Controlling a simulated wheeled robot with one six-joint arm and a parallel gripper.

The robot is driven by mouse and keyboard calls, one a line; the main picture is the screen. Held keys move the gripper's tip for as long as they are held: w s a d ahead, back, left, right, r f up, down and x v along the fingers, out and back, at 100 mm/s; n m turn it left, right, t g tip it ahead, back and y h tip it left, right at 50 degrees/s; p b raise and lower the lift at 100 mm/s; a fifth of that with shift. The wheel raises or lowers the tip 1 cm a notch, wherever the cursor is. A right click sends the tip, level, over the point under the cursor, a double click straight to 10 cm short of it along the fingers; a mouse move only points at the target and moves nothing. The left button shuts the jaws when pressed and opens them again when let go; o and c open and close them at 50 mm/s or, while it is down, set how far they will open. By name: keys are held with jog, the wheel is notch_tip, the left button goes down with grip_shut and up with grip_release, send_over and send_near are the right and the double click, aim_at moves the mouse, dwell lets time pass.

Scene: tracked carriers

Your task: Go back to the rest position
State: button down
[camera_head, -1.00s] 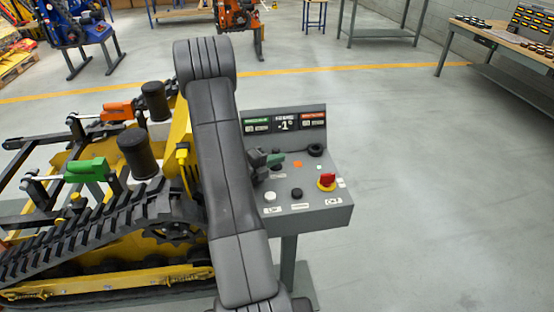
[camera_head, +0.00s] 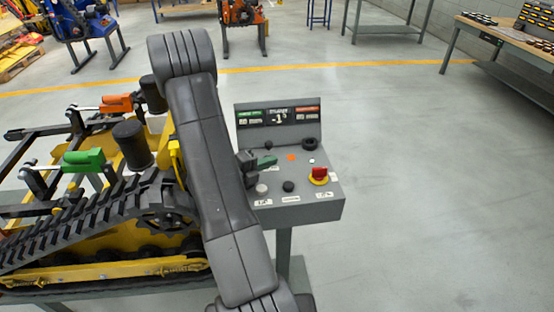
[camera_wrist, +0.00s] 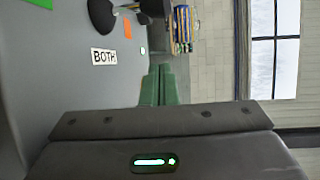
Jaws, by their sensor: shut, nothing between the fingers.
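My gripper (camera_head: 268,161) is near the left side of the grey control console, low over its sloped face. My dark grey arm crosses in front of the console's left edge and hides part of the gripper. In the wrist view, the green fingers of my gripper (camera_wrist: 160,84) lie side by side, shut with nothing between them. The console face (camera_wrist: 60,60) fills the left of that view, with a "BOTH" label (camera_wrist: 104,57) beside the fingers. I cannot tell the exact gap between fingertips and console.
A yellow tracked carrier (camera_head: 110,274) stands close on the left. A workbench (camera_head: 500,37) is at the back right. The right floor is clear.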

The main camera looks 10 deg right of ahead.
jog(key=shift+f+b+v, duration=0.2)
jog(key=shift+b+v, duration=0.05)
jog(key=shift+v, duration=1.25)
jog(key=shift+f+b+v, duration=0.15)
jog(key=shift+b+v, duration=0.05)
jog(key=shift+v, duration=1.25)
